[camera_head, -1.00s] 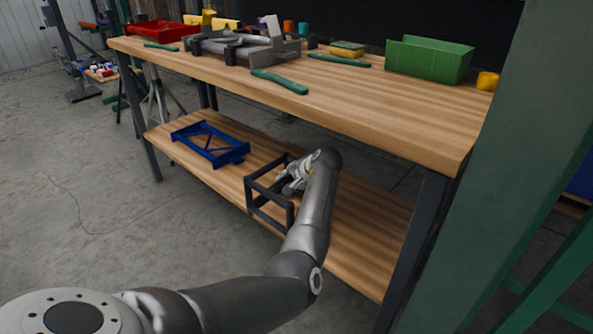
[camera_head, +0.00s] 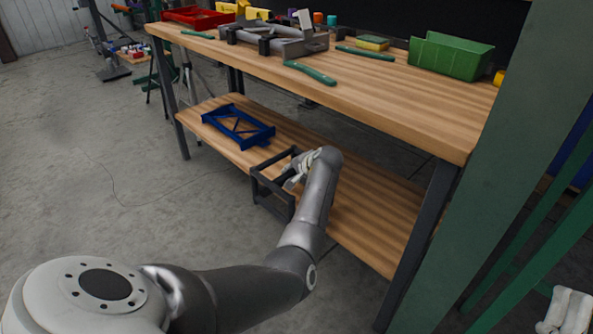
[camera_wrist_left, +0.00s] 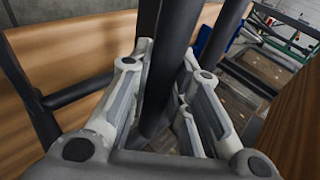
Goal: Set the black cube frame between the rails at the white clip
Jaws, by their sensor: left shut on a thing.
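The black cube frame (camera_head: 273,186) is at the front edge of the lower shelf, partly out over it; I cannot tell if it touches the shelf. My left gripper (camera_head: 297,175) is shut on one of its bars. In the left wrist view the grey fingers (camera_wrist_left: 165,75) close around a dark bar (camera_wrist_left: 168,60). On the bench top, a grey fixture with rails (camera_head: 275,42) carries an upright white clip (camera_head: 305,19) at its right end. A pale grey part, likely my right gripper (camera_head: 567,310), shows at the bottom right corner, cut off.
A blue frame (camera_head: 238,126) lies on the lower shelf left of the cube frame. The bench top (camera_head: 400,95) above overhangs the shelf. It holds green handles (camera_head: 312,73), a green bin (camera_head: 452,56) and a red tray (camera_head: 200,18). A green post (camera_head: 500,190) stands right.

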